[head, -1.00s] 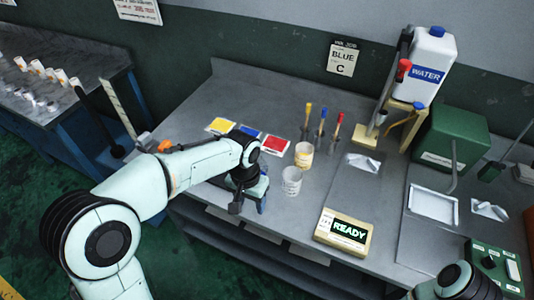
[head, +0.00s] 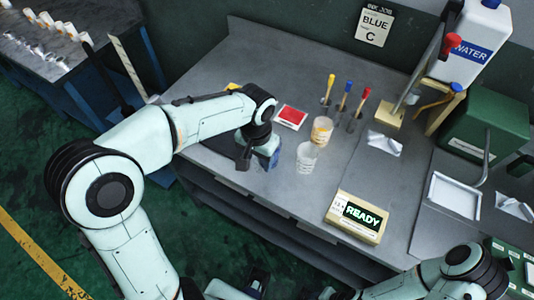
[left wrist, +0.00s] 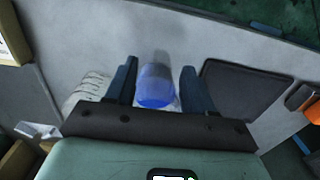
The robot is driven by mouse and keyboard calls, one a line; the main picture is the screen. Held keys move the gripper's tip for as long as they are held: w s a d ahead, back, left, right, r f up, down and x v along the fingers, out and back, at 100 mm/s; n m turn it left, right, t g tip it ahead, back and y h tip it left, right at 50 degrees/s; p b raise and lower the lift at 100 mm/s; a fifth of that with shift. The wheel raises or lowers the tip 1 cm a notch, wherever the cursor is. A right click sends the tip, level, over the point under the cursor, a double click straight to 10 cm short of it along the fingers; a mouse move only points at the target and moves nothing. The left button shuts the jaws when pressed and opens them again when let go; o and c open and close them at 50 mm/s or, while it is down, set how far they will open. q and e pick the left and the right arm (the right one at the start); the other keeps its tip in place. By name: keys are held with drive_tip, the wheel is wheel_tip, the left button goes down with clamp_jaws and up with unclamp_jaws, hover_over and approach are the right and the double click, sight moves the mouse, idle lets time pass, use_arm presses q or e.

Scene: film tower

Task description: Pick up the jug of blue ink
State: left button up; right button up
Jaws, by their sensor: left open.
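In the left wrist view a blue, translucent, round jug of ink (left wrist: 155,86) stands between the two fingers of my left gripper (left wrist: 157,80). The fingers are open, with a small gap showing on the right side of the jug. In the head view my left gripper (head: 264,158) points down at the bench, left of a clear cup. There my gripper hides most or all of the jug. My right arm comes in at the lower right of the head view, but its gripper does not show.
A clear cup (head: 307,158) and a cup with a yellow band (head: 321,130) stand close to the right of my left gripper. A red card (head: 291,117) lies behind. A READY display box (head: 357,217) sits near the bench's front edge. The bench between is clear.

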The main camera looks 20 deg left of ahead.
use_arm(q)
wheel_tip(320, 180, down, 5)
drive_tip(key=shift+r, duration=0.1)
use_arm(e)
drive_tip(key=shift+f, duration=0.25)
use_arm(q)
clamp_jaws()
drive_tip(key=shift+r, duration=0.2)
wheel_tip(320, 180, up, 20)
drive_tip(key=p, duration=0.3)
drive_tip(key=shift+f, duration=0.25)
use_arm(e)
drive_tip(key=shift+w+r, duration=0.3)
drive_tip(key=shift+r, duration=0.35)
drive_tip(key=shift+w+r, duration=0.25)
drive_tip(key=shift+r, duration=0.35)
drive_tip(key=shift+w+r, duration=0.3)
drive_tip(key=shift+r, duration=0.35)
